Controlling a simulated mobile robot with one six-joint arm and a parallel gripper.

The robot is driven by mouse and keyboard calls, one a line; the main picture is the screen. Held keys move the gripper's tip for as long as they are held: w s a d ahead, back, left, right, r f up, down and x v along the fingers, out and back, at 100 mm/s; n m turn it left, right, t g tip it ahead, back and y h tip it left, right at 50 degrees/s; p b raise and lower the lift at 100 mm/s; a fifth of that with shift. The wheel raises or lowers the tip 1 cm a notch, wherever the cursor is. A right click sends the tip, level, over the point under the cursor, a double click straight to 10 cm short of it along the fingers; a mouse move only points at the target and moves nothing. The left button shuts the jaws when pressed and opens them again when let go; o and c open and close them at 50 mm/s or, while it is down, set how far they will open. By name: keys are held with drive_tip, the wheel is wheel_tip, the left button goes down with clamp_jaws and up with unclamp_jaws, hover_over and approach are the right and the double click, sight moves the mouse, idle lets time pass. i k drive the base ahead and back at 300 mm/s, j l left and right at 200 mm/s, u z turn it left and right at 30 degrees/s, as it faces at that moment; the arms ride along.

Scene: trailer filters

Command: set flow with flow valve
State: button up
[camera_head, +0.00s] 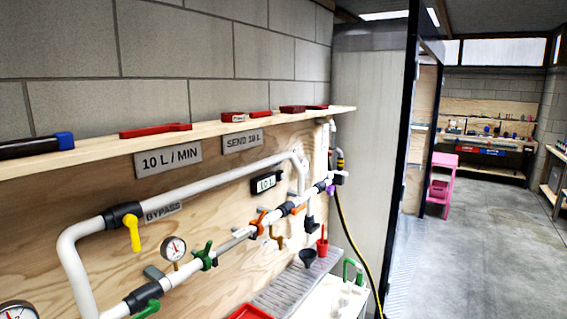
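White pipework (182,272) runs along a plywood wall panel. A yellow lever (132,232) hangs down from a black fitting on the upper pipe loop, beside a "BYPASS" label (163,211). On the lower pipe are a green handle (206,256), another green handle (147,309) cut by the bottom edge, and an orange handle (259,222). I cannot tell which one is the flow valve. A round gauge (173,249) stands near the first green handle. A sign (168,159) reads "10 L / MIN". My gripper is not in view.
A wooden shelf (100,148) with red items juts out above the pipes. A grey drip tray (290,284), black funnel (308,257) and red cup (322,245) sit below. A small display (267,182) hangs behind. Concrete floor (480,260) is clear at right.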

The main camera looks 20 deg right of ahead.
sight(331, 189)
drive_tip(key=i+l, duration=0.25)
drive_tip(key=i+l+u, duration=0.1)
drive_tip(key=l, duration=0.4)
drive_tip(key=i+l, duration=0.35)
drive_tip(key=i+l+u, duration=0.1)
drive_tip(key=l, duration=0.3)
drive_tip(key=i+l, duration=0.35)
drive_tip(key=i+l+u, duration=0.1)
drive_tip(key=l, duration=0.35)
drive_tip(key=i+l, duration=0.5)
drive_tip(key=l, duration=0.3)
drive_tip(key=u, duration=0.05)
